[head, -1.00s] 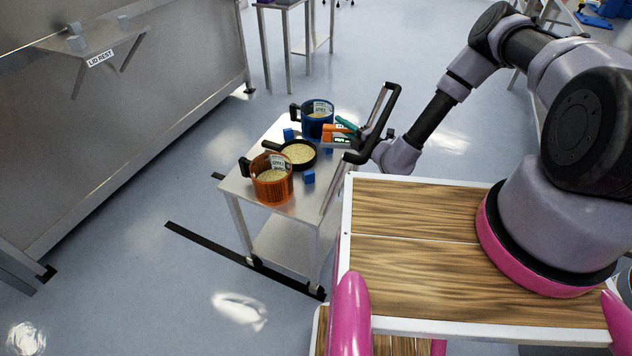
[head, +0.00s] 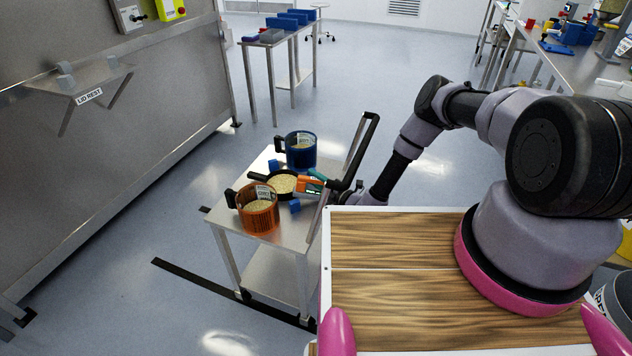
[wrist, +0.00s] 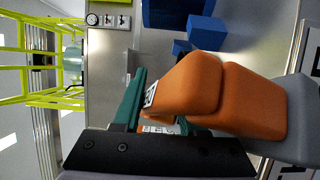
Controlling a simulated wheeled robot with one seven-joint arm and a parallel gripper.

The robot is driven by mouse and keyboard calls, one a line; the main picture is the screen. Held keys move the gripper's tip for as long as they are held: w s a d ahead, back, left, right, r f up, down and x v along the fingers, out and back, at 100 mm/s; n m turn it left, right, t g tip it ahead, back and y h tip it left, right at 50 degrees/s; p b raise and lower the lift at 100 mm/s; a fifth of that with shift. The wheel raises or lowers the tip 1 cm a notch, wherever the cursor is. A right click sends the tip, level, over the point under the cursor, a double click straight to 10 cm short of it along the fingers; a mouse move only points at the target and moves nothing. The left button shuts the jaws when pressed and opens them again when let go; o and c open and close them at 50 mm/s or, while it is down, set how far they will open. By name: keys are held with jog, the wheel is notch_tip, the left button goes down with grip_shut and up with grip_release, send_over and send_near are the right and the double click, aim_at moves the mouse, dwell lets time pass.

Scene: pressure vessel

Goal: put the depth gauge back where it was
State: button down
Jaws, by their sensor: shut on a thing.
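The depth gauge (head: 309,187), an orange and grey device with a small display, is over the right part of the steel cart, beside the black pan. In the wrist view the gauge (wrist: 215,95) fills the middle, with its orange body and grey end. My gripper (head: 319,176) has teal fingers closed on the gauge; they also show in the wrist view (wrist: 155,112). The gauge hides part of one finger there. I cannot tell whether the gauge touches the cart top.
The cart (head: 230,211) holds a blue mug (head: 300,150), an orange mug (head: 258,212), a black pan (head: 258,178) of grain, and small blue blocks (head: 295,206). A lid rest (head: 88,97) projects from the steel wall at left.

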jog(key=c, duration=0.8)
grip_release()
jog(key=shift+s+d+f, duration=0.15)
jog(key=shift+f, duration=0.25)
jog(key=shift+s+d+f, duration=0.1)
jog(key=shift+d+f, duration=0.05)
jog(key=shift+f, duration=0.2)
jog(key=shift+r, duration=0.2)
jog(key=shift+w, duration=0.1)
jog(key=v, duration=1.1)
jog(key=shift+s+d+r, duration=0.25)
jog(key=shift+s+r, duration=0.05)
jog(key=shift+s, duration=0.05)
